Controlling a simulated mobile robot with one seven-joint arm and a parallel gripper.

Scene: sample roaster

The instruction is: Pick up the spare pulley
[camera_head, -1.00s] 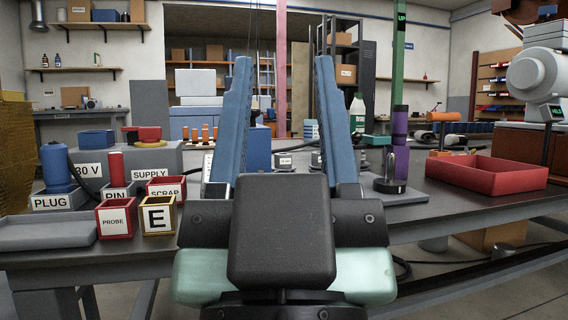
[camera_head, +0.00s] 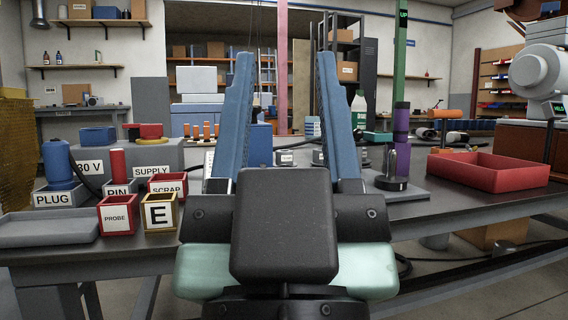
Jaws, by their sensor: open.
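My gripper (camera_head: 284,120) is in the middle foreground, its two long blue fingers upright and wide apart. Nothing shows held between them. Its dark body covers the middle of the front edge of the bench. I cannot pick out a spare pulley for certain. A dark round disc with a metal post (camera_head: 391,183) sits on a grey plate (camera_head: 410,195), right of and beyond my right finger. It could be a pulley, but I cannot tell. My gripper is apart from it. Small things behind the fingers are partly hidden.
A red tray (camera_head: 487,184) stands at the right of the bench (camera_head: 440,205). At left are a grey tray (camera_head: 48,242), a red PROBE box (camera_head: 117,227), a box marked E (camera_head: 159,225) and a PLUG block (camera_head: 60,199). A purple cylinder (camera_head: 401,135) stands behind the disc.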

